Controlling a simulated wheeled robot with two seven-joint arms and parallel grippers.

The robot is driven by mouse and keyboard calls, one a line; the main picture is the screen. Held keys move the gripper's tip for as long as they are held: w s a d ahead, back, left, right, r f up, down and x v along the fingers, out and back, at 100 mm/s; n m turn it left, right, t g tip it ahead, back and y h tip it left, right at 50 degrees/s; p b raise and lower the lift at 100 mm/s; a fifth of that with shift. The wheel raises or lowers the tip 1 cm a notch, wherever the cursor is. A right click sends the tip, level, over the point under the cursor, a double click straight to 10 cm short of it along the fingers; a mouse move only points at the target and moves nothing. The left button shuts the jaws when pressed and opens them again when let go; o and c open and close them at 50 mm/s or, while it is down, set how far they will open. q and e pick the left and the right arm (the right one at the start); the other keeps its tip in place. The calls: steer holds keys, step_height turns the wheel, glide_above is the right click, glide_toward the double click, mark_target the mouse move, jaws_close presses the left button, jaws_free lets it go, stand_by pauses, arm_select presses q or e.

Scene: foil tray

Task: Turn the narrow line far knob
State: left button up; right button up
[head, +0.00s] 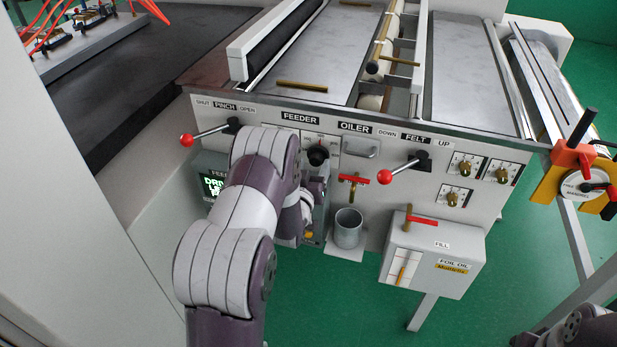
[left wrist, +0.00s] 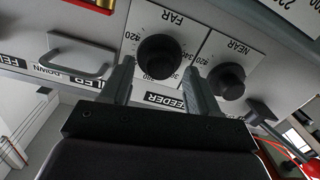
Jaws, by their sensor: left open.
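The far knob (left wrist: 160,57) is a round black knob on a white dial plate marked FAR, in the left wrist view. In the head view it shows as a black knob (head: 317,155) just right of my left arm. My left gripper (left wrist: 163,72) is open, with one finger on each side of the far knob; I cannot tell whether they touch it. In the head view my arm mostly hides this gripper. A similar near knob (left wrist: 228,80) sits beside the right finger and is hidden by my arm in the head view. My right gripper is out of view.
A drawer handle (left wrist: 78,55) is left of the far knob in the wrist view. Red-ball levers (head: 186,140) and (head: 384,177) jut from the panel. A red-handled tap (head: 354,179) stands above a metal cup (head: 348,228). An oil box (head: 432,255) is to the right.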

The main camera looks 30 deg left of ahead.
arm_select(q)
steer(key=b+v, duration=0.1)
steer(key=v, duration=1)
steer(key=shift+s, duration=0.3)
steer(key=s+d+f+m+g+h, duration=0.1)
steer(key=s+d+f+g+h, duration=0.2)
steer(key=s+f+g, duration=0.65)
steer(key=s+d+r+m+g+h+p, duration=0.1)
steer(key=s+d+r+m+g+p, duration=0.2)
steer(key=d+r, duration=0.7)
steer(key=shift+s+d+r+m+g+h+p, duration=0.35)
steer(key=shift+s+r+m+g, duration=0.25)
steer(key=shift+s+r+g, duration=0.9)
